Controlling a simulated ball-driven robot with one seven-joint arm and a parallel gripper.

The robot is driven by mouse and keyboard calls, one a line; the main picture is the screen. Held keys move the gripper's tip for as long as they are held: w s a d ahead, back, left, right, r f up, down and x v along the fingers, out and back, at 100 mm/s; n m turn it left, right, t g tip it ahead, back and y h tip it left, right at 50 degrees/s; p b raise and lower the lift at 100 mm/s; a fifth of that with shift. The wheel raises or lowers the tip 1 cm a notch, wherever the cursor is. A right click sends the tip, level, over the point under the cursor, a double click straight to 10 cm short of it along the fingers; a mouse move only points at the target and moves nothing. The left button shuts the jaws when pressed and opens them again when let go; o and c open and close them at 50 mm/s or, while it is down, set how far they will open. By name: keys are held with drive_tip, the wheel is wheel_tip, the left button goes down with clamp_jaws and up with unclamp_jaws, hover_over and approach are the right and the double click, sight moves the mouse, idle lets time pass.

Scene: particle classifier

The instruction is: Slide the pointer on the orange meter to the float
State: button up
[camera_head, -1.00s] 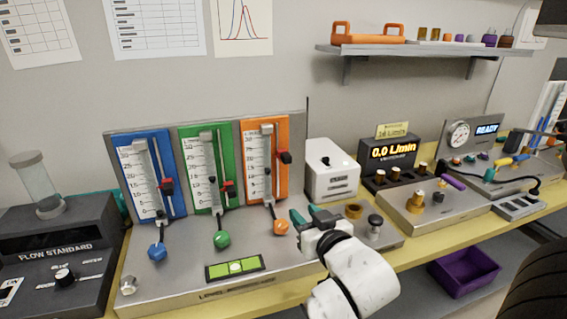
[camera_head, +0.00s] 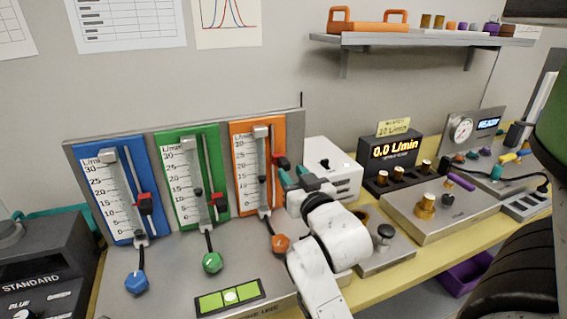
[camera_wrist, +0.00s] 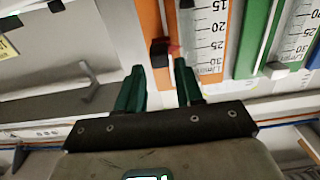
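The orange meter (camera_head: 241,127) stands upright at the right end of a row of three, with a white L/min scale. My gripper (camera_head: 295,179) has teal fingers, just in front of and slightly below the pointer. In the upside-down wrist view, the gripper (camera_wrist: 159,66) is open and the pointer (camera_wrist: 161,52) shows between and just beyond the fingertips. Contact cannot be told.
The green meter (camera_head: 168,145) and blue meter (camera_head: 84,165) stand to the left. Orange (camera_head: 280,244), green (camera_head: 212,262) and blue (camera_head: 137,283) knobs are in front. A white box (camera_head: 327,160) stands close to the right of my gripper. A display reads 0.0 L/min (camera_head: 394,149).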

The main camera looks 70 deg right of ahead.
sight(286, 167)
drive_tip(key=x, duration=0.5)
drive_tip(key=shift+w+d, duration=0.2)
drive_tip(key=shift+d, duration=0.1)
clamp_jaws()
